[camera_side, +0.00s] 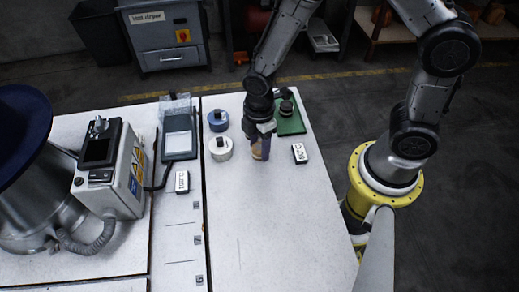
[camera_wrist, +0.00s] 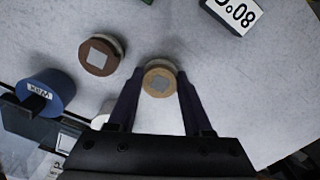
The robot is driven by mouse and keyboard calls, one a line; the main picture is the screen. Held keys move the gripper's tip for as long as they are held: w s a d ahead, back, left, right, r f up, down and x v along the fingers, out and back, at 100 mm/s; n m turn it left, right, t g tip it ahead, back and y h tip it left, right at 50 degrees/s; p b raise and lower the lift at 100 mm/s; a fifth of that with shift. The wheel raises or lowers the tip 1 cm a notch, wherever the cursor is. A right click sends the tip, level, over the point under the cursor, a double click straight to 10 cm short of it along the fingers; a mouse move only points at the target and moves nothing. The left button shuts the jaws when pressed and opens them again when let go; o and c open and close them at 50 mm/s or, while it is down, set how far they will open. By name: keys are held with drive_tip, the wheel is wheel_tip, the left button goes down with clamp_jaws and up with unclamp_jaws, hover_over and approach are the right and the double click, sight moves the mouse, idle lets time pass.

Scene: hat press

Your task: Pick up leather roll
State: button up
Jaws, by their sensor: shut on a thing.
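My gripper (camera_wrist: 162,73) has its two dark fingers closed on the sides of a tan leather roll (camera_wrist: 159,83). The roll is a short round piece with a pale grey square on its end, as seen in the wrist view. In the side view, my gripper (camera_side: 262,156) points down over the white table, and its fingers hide most of the roll. I cannot tell whether the roll touches the table or is lifted.
On the table (camera_side: 245,230), a blue roll (camera_side: 218,121) and a white roll (camera_side: 220,149) stand left of my gripper. A small display (camera_side: 299,153) stands to the right. The table front is clear.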

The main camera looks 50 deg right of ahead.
sight(260, 147)
clamp_jaws()
drive_tip(key=shift+r, duration=0.55)
wheel_tip(260, 147, up, 2)
drive_tip(key=shift+r, duration=0.25)
drive_tip(key=s+d+r, duration=0.4)
drive_tip(key=s+r, duration=0.5)
drive_tip(key=s, duration=0.4)
drive_tip(key=shift+s+r, duration=0.2)
drive_tip(key=shift+s, duration=0.05)
